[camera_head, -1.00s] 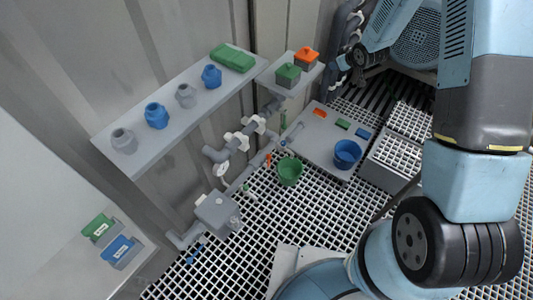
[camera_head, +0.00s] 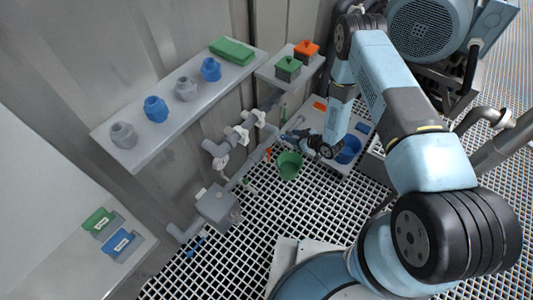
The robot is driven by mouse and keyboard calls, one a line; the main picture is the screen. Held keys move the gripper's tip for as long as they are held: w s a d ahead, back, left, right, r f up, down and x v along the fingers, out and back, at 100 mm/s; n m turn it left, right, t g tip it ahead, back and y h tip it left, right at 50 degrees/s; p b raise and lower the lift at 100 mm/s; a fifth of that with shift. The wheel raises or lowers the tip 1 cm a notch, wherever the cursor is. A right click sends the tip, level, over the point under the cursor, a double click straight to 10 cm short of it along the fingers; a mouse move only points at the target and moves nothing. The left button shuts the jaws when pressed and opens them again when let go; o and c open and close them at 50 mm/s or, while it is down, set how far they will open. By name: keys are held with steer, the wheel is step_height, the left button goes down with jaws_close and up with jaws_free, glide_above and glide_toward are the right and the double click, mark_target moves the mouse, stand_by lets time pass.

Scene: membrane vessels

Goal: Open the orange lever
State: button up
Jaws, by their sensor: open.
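The orange lever (camera_head: 268,154) is a small upright piece on the grey pipe run along the wall, low and near the middle of the picture. My gripper (camera_head: 285,135) hangs just right of and slightly above the lever in the picture, pointing left toward the pipe. It is small in this view; its jaws are open and nothing shows between them. A gap seems to lie between gripper and lever, but the depth is hard to judge.
A green bucket (camera_head: 289,166) sits just below my gripper. A blue bucket (camera_head: 348,149) is behind my wrist on a low platform. White valve handles (camera_head: 238,133) stick out from the pipes. A grey box (camera_head: 216,205) is lower left. A shelf (camera_head: 135,160) with vessels overhangs left.

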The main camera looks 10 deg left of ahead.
steer(key=y, duration=0.2)
glide_toward(269, 154)
steer(key=d+r, duration=0.1)
steer(key=g, duration=0.1)
steer(key=x, duration=1.3)
steer(key=shift+w, duration=0.3)
steer(key=shift+f, duration=0.15)
steer(key=shift+a, duration=0.1)
jaws_close()
